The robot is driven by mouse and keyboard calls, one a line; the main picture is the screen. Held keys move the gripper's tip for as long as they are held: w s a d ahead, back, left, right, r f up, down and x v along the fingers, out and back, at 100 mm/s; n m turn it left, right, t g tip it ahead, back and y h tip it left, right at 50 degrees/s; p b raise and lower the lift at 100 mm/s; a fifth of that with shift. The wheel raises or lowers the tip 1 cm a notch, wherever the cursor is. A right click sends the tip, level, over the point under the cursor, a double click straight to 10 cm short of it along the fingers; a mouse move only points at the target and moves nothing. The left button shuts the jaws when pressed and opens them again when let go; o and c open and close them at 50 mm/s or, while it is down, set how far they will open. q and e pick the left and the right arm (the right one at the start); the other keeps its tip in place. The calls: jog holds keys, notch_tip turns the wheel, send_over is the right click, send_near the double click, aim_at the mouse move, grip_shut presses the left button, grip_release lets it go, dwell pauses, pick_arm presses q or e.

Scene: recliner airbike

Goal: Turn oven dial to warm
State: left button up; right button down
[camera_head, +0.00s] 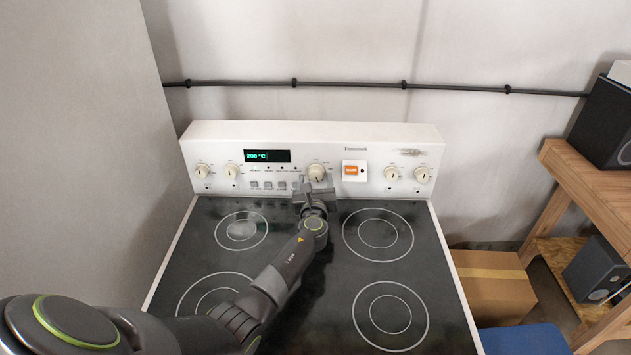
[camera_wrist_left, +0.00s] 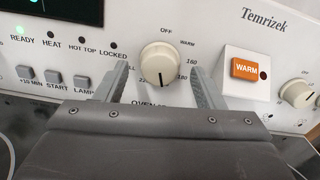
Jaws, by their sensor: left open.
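The oven dial (camera_head: 317,172) is a cream knob on the white control panel (camera_head: 300,135) at the back of the stove. In the left wrist view the dial (camera_wrist_left: 160,62) has a dark mark pointing down, away from the WARM label (camera_wrist_left: 187,44) at its upper right. My left gripper (camera_head: 314,187) reaches the panel. Its open fingers (camera_wrist_left: 160,78) lie to the left and right of the dial, with gaps visible on both sides. The display (camera_head: 267,156) reads what looks like 200 °C. My right gripper is not in view.
An orange WARM switch (camera_wrist_left: 245,69) sits right of the dial. Small grey buttons (camera_wrist_left: 56,78) lie left of it. Other knobs (camera_head: 392,173) line the panel. The black cooktop (camera_head: 335,290) is bare under my arm. A wooden bench (camera_head: 595,185) stands at right.

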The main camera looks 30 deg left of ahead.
pick_arm(q)
jog(key=shift+w+a+r, duration=0.1)
jog(key=shift+w+a, duration=0.15)
jog(key=shift+w, duration=0.3)
jog(key=c, duration=1)
jog(key=n+b, duration=0.2)
jog(key=n, duration=0.1)
jog(key=shift+a+f+b, duration=0.1)
jog(key=shift+f+b, duration=0.1)
jog(key=shift+b, duration=0.1)
jog(key=shift+s+n+b, duration=0.1)
jog(key=shift+n+b, duration=1.05)
jog(key=shift+n, duration=0.75)
